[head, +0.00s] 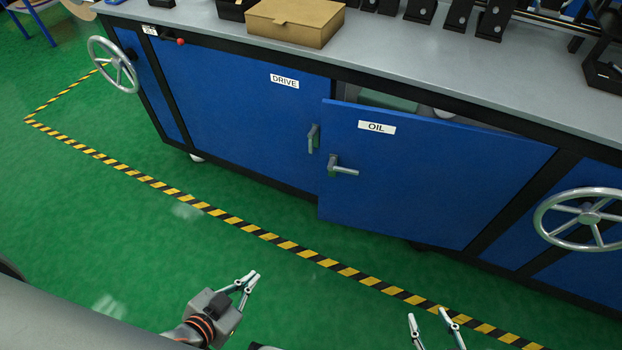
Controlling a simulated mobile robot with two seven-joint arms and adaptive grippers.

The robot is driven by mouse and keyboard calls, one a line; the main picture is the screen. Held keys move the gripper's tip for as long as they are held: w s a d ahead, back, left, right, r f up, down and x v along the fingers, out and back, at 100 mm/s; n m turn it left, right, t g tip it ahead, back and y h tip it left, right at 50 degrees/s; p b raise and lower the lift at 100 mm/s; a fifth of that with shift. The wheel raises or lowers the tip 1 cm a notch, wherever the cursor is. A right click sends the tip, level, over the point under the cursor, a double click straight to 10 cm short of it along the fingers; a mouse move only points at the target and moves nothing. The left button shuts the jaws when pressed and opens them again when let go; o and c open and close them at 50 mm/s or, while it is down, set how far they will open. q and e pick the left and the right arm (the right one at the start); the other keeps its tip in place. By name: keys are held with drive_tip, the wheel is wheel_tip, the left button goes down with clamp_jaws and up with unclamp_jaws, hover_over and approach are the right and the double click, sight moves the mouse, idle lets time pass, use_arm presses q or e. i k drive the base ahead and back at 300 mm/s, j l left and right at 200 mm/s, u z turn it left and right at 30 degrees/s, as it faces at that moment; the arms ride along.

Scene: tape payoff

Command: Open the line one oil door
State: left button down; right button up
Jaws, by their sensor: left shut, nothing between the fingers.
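The blue oil door (440,175), labelled OIL, stands partly open in the head view. Its left edge is swung out from the cabinet, and a gap shows along its top. Its lever handle (342,166) lies sideways near that left edge. Part of the cabinet interior (388,100) shows above the door, but the door hides most of it. My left gripper (254,275) is shut and empty, low over the floor and clear of the door. My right gripper (427,314) has its fingers apart at the bottom of the view, also touching nothing visible.
The drive door (235,100) left of it is closed, with an upright handle (313,138). Handwheels stick out at the left (113,65) and right (585,218). A cardboard box (295,22) sits on the bench top. A yellow-black floor stripe (255,231) crosses clear green floor.

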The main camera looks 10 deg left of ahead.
sight(435, 181)
drive_tip(key=i+j+z, duration=0.1)
drive_tip(key=j, duration=0.3)
drive_tip(key=i+j+z, duration=0.1)
drive_tip(key=j, duration=0.3)
drive_tip(key=j+z, duration=0.1)
drive_tip(key=j, duration=0.35)
drive_tip(key=i+l+z, duration=0.1)
